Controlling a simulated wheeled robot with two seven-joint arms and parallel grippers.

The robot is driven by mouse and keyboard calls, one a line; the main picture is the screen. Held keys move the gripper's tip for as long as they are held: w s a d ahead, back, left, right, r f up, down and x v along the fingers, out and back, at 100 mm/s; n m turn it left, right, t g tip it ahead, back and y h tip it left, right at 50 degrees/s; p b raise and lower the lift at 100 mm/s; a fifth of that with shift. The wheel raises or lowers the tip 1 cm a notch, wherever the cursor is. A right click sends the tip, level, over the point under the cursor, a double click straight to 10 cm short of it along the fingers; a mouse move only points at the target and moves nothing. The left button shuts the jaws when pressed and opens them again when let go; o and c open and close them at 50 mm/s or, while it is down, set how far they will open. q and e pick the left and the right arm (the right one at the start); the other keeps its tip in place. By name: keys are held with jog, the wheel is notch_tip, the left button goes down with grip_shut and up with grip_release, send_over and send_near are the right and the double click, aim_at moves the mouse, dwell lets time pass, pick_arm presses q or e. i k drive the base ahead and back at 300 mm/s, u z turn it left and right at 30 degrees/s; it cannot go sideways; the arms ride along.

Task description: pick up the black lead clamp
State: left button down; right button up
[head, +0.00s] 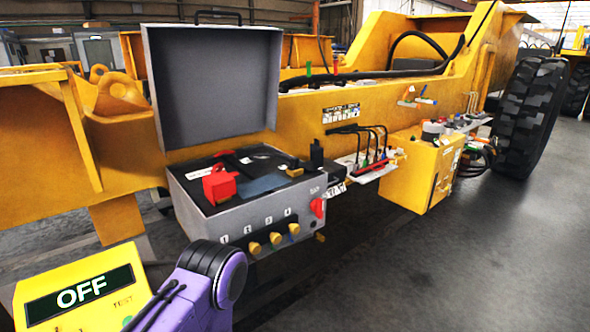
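An open grey case (240,217) stands left of centre with its lid raised. A red clamp-like piece (219,186) lies at the left of its top panel. A dark elongated piece (229,159) lies behind the red one, and a small black upright piece (316,153) stands at the case's right rear corner. Either dark piece may be the black lead clamp; I cannot tell which. A purple and black link, probably of my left arm, shows at the lower left. Neither gripper shows in the head view.
A yellow tester (82,291) reading OFF stands at the lower left. A yellow machine frame (300,115) runs behind the case. A shelf with leads (365,165), a yellow box (424,172) and a large tyre (531,118) stand to the right. The floor at lower right is clear.

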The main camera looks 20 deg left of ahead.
aim_at(295, 166)
jog(key=z, duration=1.4)
jog(key=i, duration=1.7)
jog(key=u, duration=2.85)
